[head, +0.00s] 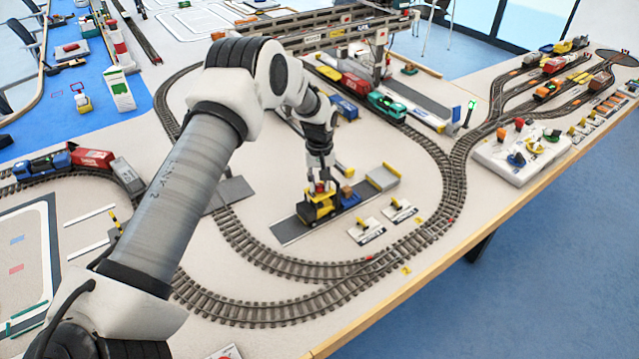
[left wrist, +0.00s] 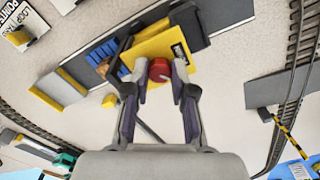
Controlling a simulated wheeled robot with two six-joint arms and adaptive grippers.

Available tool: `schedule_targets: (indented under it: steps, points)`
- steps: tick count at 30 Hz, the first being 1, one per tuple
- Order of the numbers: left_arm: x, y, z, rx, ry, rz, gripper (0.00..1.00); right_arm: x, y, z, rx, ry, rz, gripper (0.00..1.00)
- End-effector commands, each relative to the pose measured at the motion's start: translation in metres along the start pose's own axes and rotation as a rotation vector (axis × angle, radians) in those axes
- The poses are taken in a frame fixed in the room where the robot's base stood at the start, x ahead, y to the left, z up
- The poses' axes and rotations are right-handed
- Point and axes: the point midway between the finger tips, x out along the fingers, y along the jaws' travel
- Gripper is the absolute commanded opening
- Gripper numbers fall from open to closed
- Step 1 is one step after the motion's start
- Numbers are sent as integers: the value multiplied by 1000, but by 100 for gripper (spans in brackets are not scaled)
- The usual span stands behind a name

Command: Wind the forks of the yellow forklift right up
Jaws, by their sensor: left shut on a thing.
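The yellow forklift (head: 317,210) stands on a dark grey strip in the middle of the table, inside the track loop. My left gripper (head: 320,178) reaches down onto it from above. In the left wrist view the forklift's yellow body (left wrist: 150,45) carries a round red knob (left wrist: 160,69) on top. The left gripper's fingertips (left wrist: 160,75) are shut on the red knob, one on each side. A small brown box (head: 347,193) and a blue pallet (head: 351,201) are at the forklift's front. The forks are too small and covered to make out. My right gripper is not in view.
A grey platform with a yellow edge (head: 383,178) lies at the strip's far end. Two small signs with yellow levers (head: 366,231) stand to the right. Curved track (head: 300,268) runs around the spot. A grey gantry crane (head: 345,38) stands behind.

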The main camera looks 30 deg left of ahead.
Motion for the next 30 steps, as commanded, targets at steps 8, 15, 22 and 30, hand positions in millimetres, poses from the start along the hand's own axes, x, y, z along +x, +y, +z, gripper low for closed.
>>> schedule_targets:
  steps: [8, 15, 22, 30]
  points:
    - [3, -1, 1, 259, -4, -2, 0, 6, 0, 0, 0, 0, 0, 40]
    - [4, -1, 2, 487, -5, -2, 0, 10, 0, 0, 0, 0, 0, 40]
    - [4, -1, 2, 706, -6, -1, 0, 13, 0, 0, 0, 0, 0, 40]
    - [4, -1, 2, 962, -7, 0, 0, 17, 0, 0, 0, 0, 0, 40]
